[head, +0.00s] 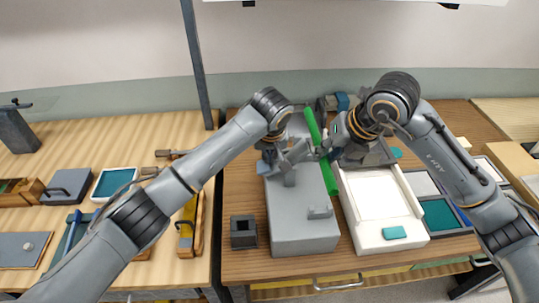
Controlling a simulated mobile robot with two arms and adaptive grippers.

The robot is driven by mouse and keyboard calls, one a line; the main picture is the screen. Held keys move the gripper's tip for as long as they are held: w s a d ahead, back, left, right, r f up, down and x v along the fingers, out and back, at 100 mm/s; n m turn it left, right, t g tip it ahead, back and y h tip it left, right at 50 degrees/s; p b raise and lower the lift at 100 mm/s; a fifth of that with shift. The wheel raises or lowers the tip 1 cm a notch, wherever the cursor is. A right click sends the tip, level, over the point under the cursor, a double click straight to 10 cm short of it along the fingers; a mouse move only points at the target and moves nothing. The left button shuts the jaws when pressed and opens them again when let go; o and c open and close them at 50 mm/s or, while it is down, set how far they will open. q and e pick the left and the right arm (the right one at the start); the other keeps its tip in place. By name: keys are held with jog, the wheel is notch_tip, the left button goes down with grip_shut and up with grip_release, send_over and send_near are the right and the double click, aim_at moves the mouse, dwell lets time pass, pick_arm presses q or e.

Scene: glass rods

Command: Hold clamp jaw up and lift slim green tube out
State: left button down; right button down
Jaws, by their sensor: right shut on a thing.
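The slim green tube (329,178) leans at a tilt above the grey clamp block (304,235), its upper end pointing away to the back. My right gripper (326,150) is shut on the tube near its middle. My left gripper (287,161) is at the upright grey part on the block's far half, just left of the tube. Its fingers blend with the grey clamp parts, so I cannot tell how far they are apart or whether they touch the jaw.
A white tray (397,236) with a teal pad (395,233) stands right of the block. A small dark square holder (244,232) stands to its left. Wooden-handled tools and boxes lie on the left bench. The front strip of the table is mostly clear.

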pick_arm(q)
jog(key=shift+f, duration=0.1)
notch_tip(320, 180, up, 11)
dwell(1.4)
dwell(0.3)
